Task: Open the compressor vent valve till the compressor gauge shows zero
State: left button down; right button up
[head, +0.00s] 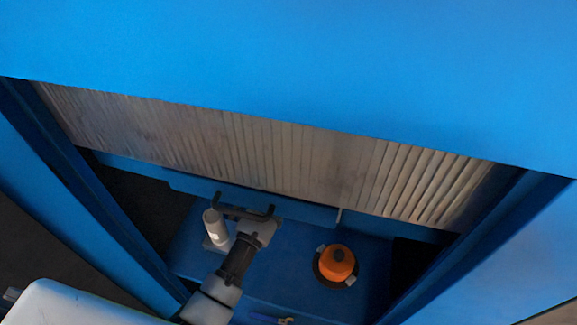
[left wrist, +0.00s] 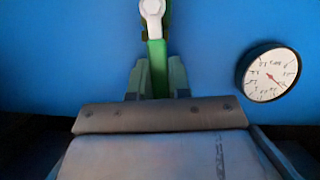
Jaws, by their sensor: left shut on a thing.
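In the left wrist view a green valve handle (left wrist: 157,66) stands upright against a blue panel, below a pale metal nut (left wrist: 152,8). My left gripper (left wrist: 157,78) is shut on the green handle, with one finger on each side. A round gauge (left wrist: 268,74) with a white face and black rim is on the panel to the right. Its red needle points to the lower right; the numbers are too small to read. In the head view my left arm reaches into the blue cabinet, its gripper (head: 246,213) below the ribbed panel. My right gripper is not in view.
An orange domed part (head: 337,262) sits on the cabinet floor right of my arm. A grey cylinder (head: 214,226) stands close to the left of my arm. Ribbed grey fins (head: 250,145) and blue cabinet walls (head: 470,240) bound the space.

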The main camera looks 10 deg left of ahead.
pick_arm(q)
jog(key=shift+d+m+y, duration=0.4)
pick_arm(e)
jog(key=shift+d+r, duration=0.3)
pick_arm(q)
jog(key=c, duration=1.1)
grip_release()
jog(key=shift+o, duration=0.2)
jog(key=shift+s, duration=0.1)
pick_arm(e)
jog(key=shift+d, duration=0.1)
pick_arm(q)
jog(key=s+r+b, duration=0.2)
jog(key=s+b, duration=0.1)
jog(key=s, duration=1.3)
jog(key=shift+s+a, duration=0.2)
jog(key=shift+s, duration=0.05)
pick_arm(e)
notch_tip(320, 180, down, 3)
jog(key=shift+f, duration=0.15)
pick_arm(q)
jog(key=shift+f, duration=0.1)
